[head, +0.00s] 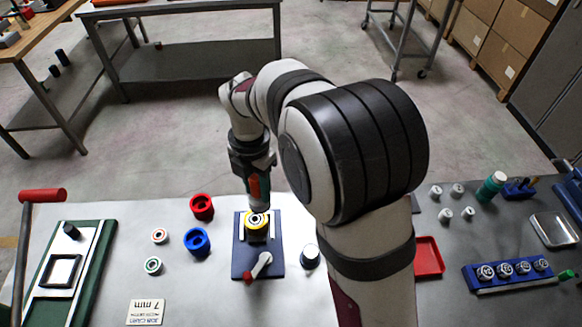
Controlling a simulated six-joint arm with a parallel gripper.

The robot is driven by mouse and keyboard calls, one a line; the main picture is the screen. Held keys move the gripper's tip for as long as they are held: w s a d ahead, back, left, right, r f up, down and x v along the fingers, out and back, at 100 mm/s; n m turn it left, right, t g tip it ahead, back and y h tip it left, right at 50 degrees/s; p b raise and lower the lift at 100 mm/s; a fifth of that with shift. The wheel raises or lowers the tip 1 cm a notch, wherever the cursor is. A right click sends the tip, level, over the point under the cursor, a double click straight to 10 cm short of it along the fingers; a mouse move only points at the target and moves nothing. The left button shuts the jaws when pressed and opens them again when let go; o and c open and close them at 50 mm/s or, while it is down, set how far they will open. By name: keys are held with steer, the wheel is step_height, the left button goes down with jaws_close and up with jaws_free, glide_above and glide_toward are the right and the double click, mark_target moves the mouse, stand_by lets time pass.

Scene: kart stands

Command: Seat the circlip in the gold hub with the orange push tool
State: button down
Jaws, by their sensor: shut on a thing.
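My gripper (253,172) points down over the blue fixture plate (240,262) and is shut on the orange push tool (254,188). The hub stands on the plate between two light strips. A pale ring shows at the hub's top, around the tool's end. I cannot tell whether it is the circlip, or whether the tool touches it.
A clamp lever with a red knob (248,277) is at the plate's front. A red cup (202,207), a blue cup (197,241) and two small rings (153,265) lie to the left. My arm hides the table's middle right.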

mark_target(252, 202)
steer(key=shift+w+a, duration=0.3)
steer(key=shift+a, duration=0.45)
steer(key=shift+a+f, duration=0.15)
steer(key=shift+f, duration=2.8)
steer(key=shift+f, duration=0.6)
steer(key=shift+r, duration=3.55)
